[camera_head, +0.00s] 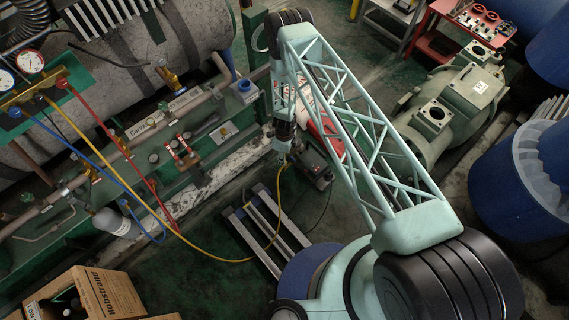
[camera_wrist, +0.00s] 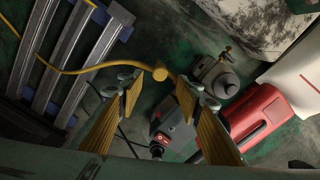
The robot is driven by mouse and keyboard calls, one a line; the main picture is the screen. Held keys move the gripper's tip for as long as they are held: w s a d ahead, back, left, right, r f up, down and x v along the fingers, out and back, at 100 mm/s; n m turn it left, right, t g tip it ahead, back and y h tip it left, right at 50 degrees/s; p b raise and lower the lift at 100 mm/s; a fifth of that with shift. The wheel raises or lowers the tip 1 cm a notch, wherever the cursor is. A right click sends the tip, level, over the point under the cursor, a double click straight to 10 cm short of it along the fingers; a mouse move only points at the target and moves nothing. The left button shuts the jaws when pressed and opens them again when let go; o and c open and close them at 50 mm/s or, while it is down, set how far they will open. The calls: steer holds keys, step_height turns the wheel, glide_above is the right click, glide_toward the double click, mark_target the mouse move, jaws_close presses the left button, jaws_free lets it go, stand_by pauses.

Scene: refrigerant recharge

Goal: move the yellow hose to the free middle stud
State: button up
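The yellow hose (camera_head: 236,260) hangs from the gauge manifold (camera_head: 38,92), dips near the floor and rises to just below my gripper (camera_head: 283,158). In the wrist view its rounded end (camera_wrist: 160,74) shows between the tips of my gripper (camera_wrist: 159,82). The two yellow-padded fingers stand apart, with a visible gap on each side of the hose end. I see no contact, and what supports the end is not clear. The free middle stud cannot be told apart; small fittings show along the green pipe bench (camera_head: 205,152).
A blue hose (camera_head: 88,163) and a red hose (camera_head: 113,143) also hang from the manifold. A grey pump (camera_head: 313,165) and a red container (camera_wrist: 257,118) are near my gripper. A slatted metal frame (camera_head: 262,230) lies on the floor. A cardboard box (camera_head: 110,293) stands lower left.

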steer(key=shift+f+b, duration=3.4)
steer(key=shift+f, duration=0.3)
steer(key=shift+f, duration=0.1)
steer(key=shift+c, duration=0.3)
steer(key=c, duration=0.8)
